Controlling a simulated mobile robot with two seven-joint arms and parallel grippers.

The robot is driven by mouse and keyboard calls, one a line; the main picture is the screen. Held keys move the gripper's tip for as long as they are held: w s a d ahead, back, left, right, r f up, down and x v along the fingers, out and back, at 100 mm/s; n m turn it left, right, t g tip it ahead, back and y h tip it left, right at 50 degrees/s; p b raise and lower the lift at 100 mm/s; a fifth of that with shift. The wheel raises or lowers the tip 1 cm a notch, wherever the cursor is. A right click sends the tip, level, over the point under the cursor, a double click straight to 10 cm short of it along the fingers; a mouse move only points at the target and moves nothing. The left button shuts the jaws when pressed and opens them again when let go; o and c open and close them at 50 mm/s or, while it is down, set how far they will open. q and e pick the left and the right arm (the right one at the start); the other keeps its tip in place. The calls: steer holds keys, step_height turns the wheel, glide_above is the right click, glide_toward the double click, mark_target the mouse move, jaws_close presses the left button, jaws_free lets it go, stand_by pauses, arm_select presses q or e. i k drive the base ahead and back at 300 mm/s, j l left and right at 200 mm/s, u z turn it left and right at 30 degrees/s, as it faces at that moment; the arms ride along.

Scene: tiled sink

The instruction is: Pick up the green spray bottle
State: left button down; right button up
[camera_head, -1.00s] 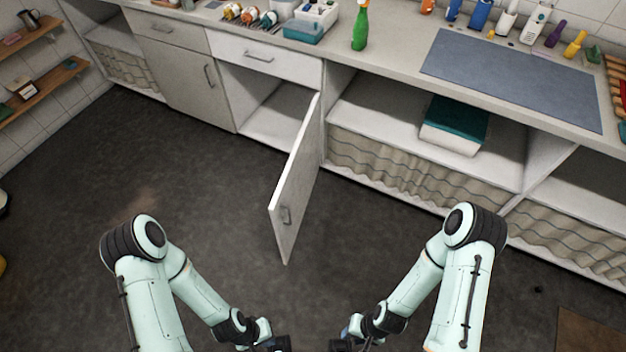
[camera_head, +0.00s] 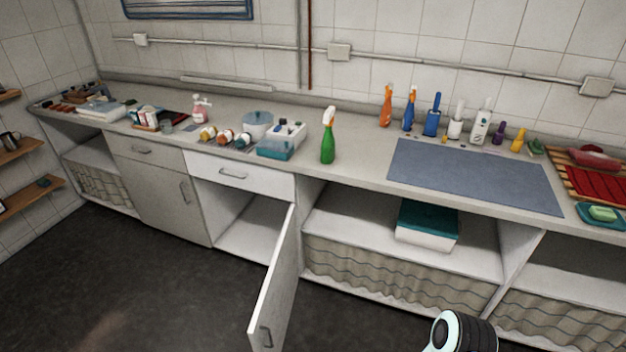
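The green spray bottle (camera_head: 328,143) has a white spray head and stands upright on the counter (camera_head: 350,173), near its front edge. Nothing touches or hides it. Part of my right arm shows at the bottom right, below the counter and well short of the bottle. Neither of my grippers is in view now.
A teal and white box (camera_head: 283,141) stands just left of the bottle. A blue-grey mat (camera_head: 473,174) lies to its right, with several bottles behind it. A cabinet door (camera_head: 275,285) stands open into the floor space below.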

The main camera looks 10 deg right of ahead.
mark_target(327, 143)
steer(key=i+l+u, duration=0.1)
steer(key=u, duration=0.8)
steer(key=l+u, duration=0.35)
steer(key=l, duration=0.2)
steer(key=i+l+u, duration=0.1)
steer(key=l+u, duration=0.3)
steer(key=l, duration=0.15)
steer(key=l+u, duration=0.1)
steer(key=l, duration=0.45)
steer(key=k+l+u, duration=0.1)
steer(key=l, duration=0.4)
